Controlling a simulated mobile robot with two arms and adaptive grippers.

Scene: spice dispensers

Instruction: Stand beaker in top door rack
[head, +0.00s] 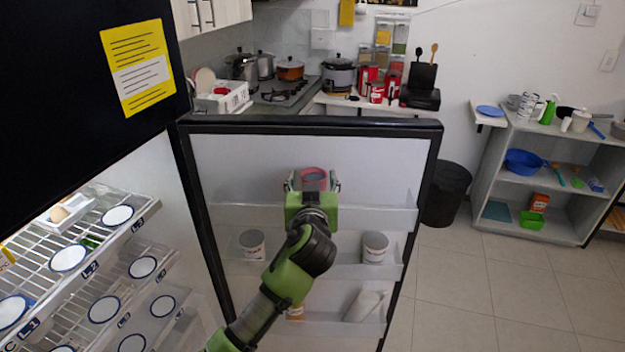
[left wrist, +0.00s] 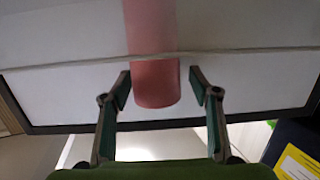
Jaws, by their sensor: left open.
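The red beaker (head: 314,176) stands in the top door rack (head: 385,218) of the open fridge door. In the left wrist view the beaker (left wrist: 154,82) is a pink-red cylinder. Part of it shows paler through the rack's translucent front, and the rest sticks out past the rack's edge (left wrist: 60,66). My left gripper (head: 313,186) is open at the beaker. In the wrist view its fingers (left wrist: 160,88) are on either side of the beaker, with a visible gap at each side. My arm hides part of the rack. My right gripper is not in view.
The middle door rack holds white-grey cups (head: 252,244) (head: 375,247); the lower rack holds a tilted white container (head: 362,305). Fridge shelves (head: 85,241) with round blue-rimmed labels or discs are at left. A black bin (head: 447,194) and open floor (head: 470,290) are at right.

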